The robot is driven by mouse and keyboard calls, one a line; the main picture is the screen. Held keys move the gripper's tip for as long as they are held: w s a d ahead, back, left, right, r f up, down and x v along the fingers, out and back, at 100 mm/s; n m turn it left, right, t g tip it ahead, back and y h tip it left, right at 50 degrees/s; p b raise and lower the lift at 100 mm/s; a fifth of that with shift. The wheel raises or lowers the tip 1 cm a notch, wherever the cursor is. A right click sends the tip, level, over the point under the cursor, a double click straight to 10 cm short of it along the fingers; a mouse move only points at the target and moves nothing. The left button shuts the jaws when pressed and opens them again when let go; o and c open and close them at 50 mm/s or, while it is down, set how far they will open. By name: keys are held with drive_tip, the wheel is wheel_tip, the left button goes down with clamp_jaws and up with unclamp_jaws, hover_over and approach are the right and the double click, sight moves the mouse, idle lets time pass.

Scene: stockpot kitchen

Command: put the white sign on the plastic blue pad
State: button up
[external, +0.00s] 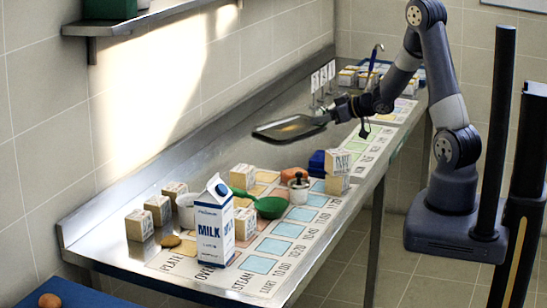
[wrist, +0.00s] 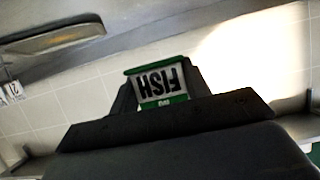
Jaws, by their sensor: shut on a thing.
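The sign is barely visible in the external view. A flat blue surface (external: 90,296) at the lower left corner may be the blue pad; it is cut off by the frame and far from my gripper. A brown round thing (external: 49,301) lies on it.
The dark pan (external: 285,129) seems to lie on the counter. A milk carton (external: 211,225), lettered cubes (external: 139,225), a green ladle (external: 268,206) and a dark blue block (external: 317,161) crowd the near half. Small number signs (external: 322,76) stand at the back. A shelf (external: 160,17) juts from the wall.

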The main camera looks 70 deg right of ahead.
sight(323, 155)
drive_tip(key=shift+s+d+f, duration=0.15)
drive_tip(key=shift+d+f, duration=0.05)
drive_tip(key=shift+f, duration=0.2)
drive_tip(key=shift+f+b, duration=0.3)
drive_tip(key=shift+f, duration=4.4)
drive_tip(key=shift+f, duration=0.2)
drive_tip(key=o, duration=1)
drive_tip(key=shift+r, duration=0.15)
drive_tip(key=shift+r, duration=0.2)
drive_tip(key=v, duration=1.2)
drive_tip(key=shift+b, duration=0.4)
